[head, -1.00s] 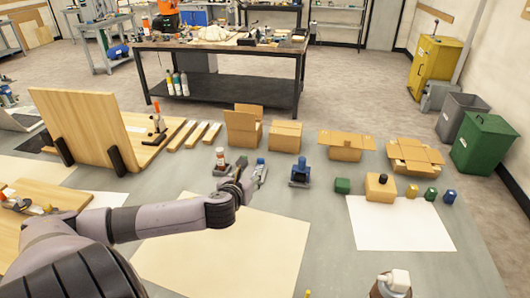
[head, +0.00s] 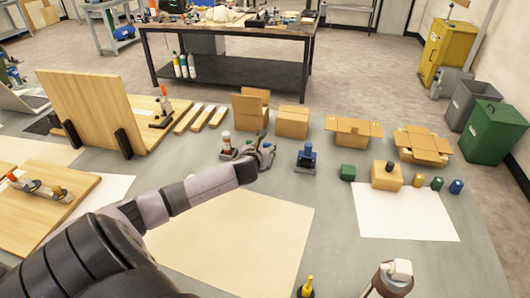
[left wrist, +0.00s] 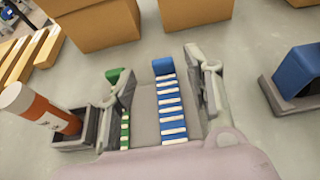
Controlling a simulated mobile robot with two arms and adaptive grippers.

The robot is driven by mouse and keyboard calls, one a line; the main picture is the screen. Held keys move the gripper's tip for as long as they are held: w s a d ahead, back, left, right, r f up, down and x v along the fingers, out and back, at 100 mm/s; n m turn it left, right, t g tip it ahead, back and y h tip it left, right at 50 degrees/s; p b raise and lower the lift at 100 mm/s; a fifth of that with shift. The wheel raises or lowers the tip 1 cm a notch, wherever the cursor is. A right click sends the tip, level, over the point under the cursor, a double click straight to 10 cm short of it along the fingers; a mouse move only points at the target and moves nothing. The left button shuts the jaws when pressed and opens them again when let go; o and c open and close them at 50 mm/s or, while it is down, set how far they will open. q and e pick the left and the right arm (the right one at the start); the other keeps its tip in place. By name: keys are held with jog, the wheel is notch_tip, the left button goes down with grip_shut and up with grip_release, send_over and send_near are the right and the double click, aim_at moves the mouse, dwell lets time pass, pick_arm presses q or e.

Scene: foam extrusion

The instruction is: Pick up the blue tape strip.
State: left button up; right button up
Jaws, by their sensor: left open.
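The blue tape strip (left wrist: 169,105) shows in the left wrist view as a row of blue and white bands with a blue end at the top. It lies on a grey holder (left wrist: 144,103), with a green banded strip (left wrist: 125,130) to its left. My left gripper (left wrist: 163,87) is open, with one finger on each side of the blue strip; I cannot tell whether either finger touches it. In the head view my left gripper (head: 262,150) is at the holder, and the strip is mostly hidden there. My right gripper is not in view.
An orange and white bottle (left wrist: 42,108) stands in a dark holder on the left. A blue block on a grey base (left wrist: 297,75) is on the right. Cardboard boxes (head: 292,121) stand behind. A cream sheet (head: 235,240) lies in front, its surface clear.

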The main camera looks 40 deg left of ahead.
aim_at(267, 144)
pick_arm(q)
jog(key=shift+x, duration=2.65)
jog(key=shift+d, duration=0.1)
jog(key=shift+c, duration=0.2)
jog(key=c, duration=0.8)
